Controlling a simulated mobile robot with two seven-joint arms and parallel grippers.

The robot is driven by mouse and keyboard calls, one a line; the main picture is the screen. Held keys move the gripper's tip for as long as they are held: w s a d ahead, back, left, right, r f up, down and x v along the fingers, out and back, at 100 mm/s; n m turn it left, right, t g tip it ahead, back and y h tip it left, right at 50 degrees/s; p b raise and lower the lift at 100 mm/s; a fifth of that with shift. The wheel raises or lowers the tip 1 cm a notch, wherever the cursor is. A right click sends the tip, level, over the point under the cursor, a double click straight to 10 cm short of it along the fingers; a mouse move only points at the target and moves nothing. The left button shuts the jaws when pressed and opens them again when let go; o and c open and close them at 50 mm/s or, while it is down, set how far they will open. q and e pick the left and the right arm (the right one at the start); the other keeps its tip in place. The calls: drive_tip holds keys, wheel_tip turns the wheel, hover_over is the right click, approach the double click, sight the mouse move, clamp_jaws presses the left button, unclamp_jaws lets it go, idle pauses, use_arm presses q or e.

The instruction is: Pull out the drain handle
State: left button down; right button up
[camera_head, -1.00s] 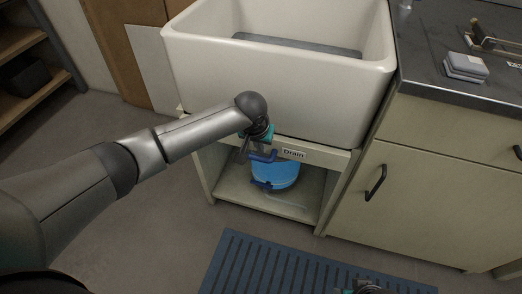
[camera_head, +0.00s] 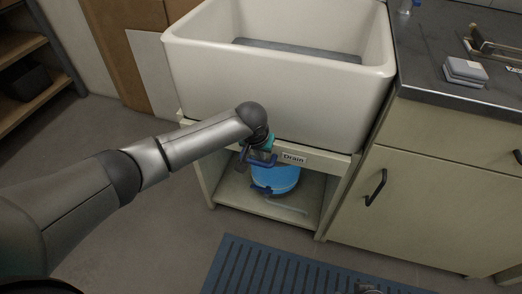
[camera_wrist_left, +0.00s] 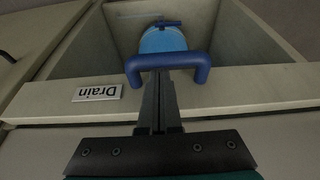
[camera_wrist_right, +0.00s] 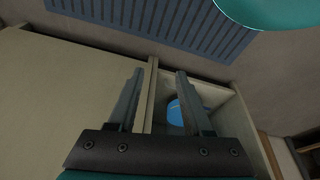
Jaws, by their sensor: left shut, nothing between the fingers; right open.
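The blue U-shaped drain handle (camera_head: 262,162) is on the front rail under the sink, left of the "Drain" label (camera_head: 293,159). In the left wrist view the handle (camera_wrist_left: 190,60) stands out from the rail. My left gripper (camera_head: 262,148) is shut and empty, with its fingers (camera_wrist_left: 160,80) reaching up to the handle's crossbar. The fingertips are hidden by the bar; whether they touch it cannot be told. My right gripper (camera_wrist_right: 160,85) is open and empty, low in front of the cabinet; only a sliver shows in the head view.
A blue bucket (camera_head: 280,180) stands on the lower shelf, with a thin pale streak (camera_head: 288,208) in front. The white sink (camera_head: 270,85) is above. A cabinet with a dark handle (camera_head: 376,187) is at right. A blue slatted mat (camera_head: 265,270) lies on the floor.

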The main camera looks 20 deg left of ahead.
use_arm(q)
drive_tip(key=s+p, duration=0.2)
drive_tip(key=p, duration=0.1)
drive_tip(key=shift+s+p, duration=1.2)
drive_tip(key=shift+p, duration=0.9)
use_arm(e)
drive_tip(key=s+d+f+g, duration=0.1)
drive_tip(key=s+d+f, duration=0.4)
drive_tip(key=s+f, duration=0.4)
drive_tip(key=shift+s+d+f+h, duration=0.3)
drive_tip(key=shift+d+f, duration=0.05)
drive_tip(key=shift+f, duration=0.85)
use_arm(q)
drive_tip(key=shift+a, duration=0.1)
